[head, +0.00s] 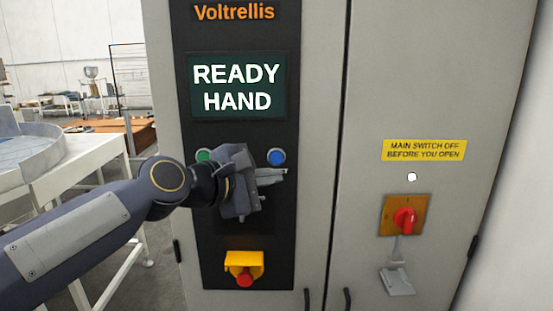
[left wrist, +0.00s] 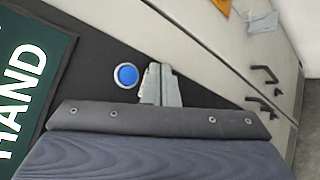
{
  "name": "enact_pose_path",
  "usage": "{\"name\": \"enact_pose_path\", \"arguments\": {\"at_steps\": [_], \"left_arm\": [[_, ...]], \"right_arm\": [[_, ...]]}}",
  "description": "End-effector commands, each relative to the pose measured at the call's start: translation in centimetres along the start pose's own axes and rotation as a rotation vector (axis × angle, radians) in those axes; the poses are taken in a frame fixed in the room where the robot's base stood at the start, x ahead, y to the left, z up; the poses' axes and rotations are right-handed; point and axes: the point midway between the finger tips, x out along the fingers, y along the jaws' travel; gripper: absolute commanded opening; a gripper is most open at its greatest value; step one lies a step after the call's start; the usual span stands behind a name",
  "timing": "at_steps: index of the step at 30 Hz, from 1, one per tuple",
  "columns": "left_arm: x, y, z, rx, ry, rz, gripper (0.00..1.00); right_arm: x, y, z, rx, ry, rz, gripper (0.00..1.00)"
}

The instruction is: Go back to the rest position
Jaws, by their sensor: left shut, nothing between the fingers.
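My left gripper (head: 272,177) is shut and empty in front of the black control panel (head: 278,225). Its fingertips are just below the blue button (head: 276,157) in the head view; I cannot tell whether they touch the panel. In the left wrist view the shut fingers (left wrist: 160,84) show beside the blue button (left wrist: 126,75). The screen (head: 237,87) above reads READY HAND. My right gripper is in neither view.
A red emergency knob (head: 244,278) on a yellow housing sits lower on the panel. A red main switch (head: 404,220) is on the grey cabinet door (head: 385,75) at right. A white table (head: 60,180) stands at left. Door handles stick out at the bottom.

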Motion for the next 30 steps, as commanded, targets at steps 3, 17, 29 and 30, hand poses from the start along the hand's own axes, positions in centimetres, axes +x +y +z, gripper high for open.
{"name": "enact_pose_path", "arguments": {"at_steps": [3,17,29,30], "left_arm": [[-2.4,-1.4,-2.1,0.091,0.037,-0.030,0.00],[-21.6,-24.4,-12.8,0.972,0.145,-0.579,0.00],[-25.9,-33.5,-13.6,1.206,0.052,-0.807,0.00],[-25.9,-33.5,-13.6,1.206,0.051,-0.806,0.00]], "right_arm": [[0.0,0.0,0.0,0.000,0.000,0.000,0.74],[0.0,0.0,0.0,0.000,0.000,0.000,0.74],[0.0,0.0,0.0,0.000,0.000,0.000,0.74],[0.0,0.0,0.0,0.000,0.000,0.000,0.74]]}}
